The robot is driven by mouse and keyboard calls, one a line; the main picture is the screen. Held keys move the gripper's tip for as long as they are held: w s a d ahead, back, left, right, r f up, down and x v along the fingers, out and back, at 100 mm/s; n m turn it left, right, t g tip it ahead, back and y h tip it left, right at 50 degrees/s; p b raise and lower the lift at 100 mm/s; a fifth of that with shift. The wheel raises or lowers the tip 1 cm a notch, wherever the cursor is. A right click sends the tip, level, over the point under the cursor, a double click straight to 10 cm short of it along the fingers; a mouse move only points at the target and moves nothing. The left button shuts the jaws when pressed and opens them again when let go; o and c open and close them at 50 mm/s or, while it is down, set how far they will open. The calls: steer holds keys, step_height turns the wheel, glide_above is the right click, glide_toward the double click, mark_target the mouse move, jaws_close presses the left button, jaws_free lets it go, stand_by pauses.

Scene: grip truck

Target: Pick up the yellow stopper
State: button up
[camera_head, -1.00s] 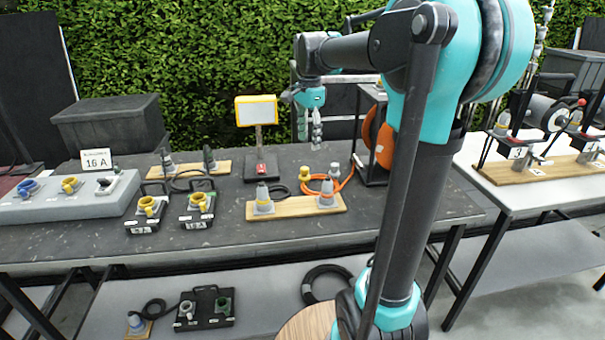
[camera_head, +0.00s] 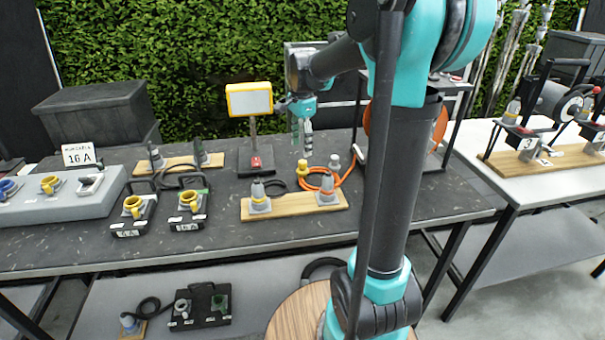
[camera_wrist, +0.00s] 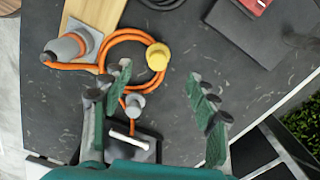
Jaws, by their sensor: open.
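The yellow stopper (camera_head: 302,167) stands on the dark table just behind the wooden board, beside a coiled orange cable. In the wrist view the yellow stopper (camera_wrist: 158,56) is at upper centre, next to the cable loop and beyond my fingertips. My gripper (camera_head: 302,140) hangs above the table, over the stopper's area. In the wrist view my gripper (camera_wrist: 160,85) has its two fingers wide apart with nothing between the tips. A grey plug (camera_wrist: 134,104) on the orange cable shows between the fingers, lower and left of the stopper.
A wooden board (camera_head: 286,208) with two grey connectors lies in front of the stopper. A yellow-framed sign (camera_head: 249,99) on a post stands to the left. A black frame with an orange cable reel (camera_head: 437,125) stands to the right. Bare table lies right of the stopper in the wrist view.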

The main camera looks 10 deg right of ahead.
mark_target(303, 161)
steer(key=shift+s+d+f, duration=0.1)
steer(key=shift+d+f, duration=0.05)
steer(key=shift+f, duration=3.75)
steer(key=shift+c, duration=0.4)
steer(key=c, duration=1.1)
steer(key=shift+c, duration=0.2)
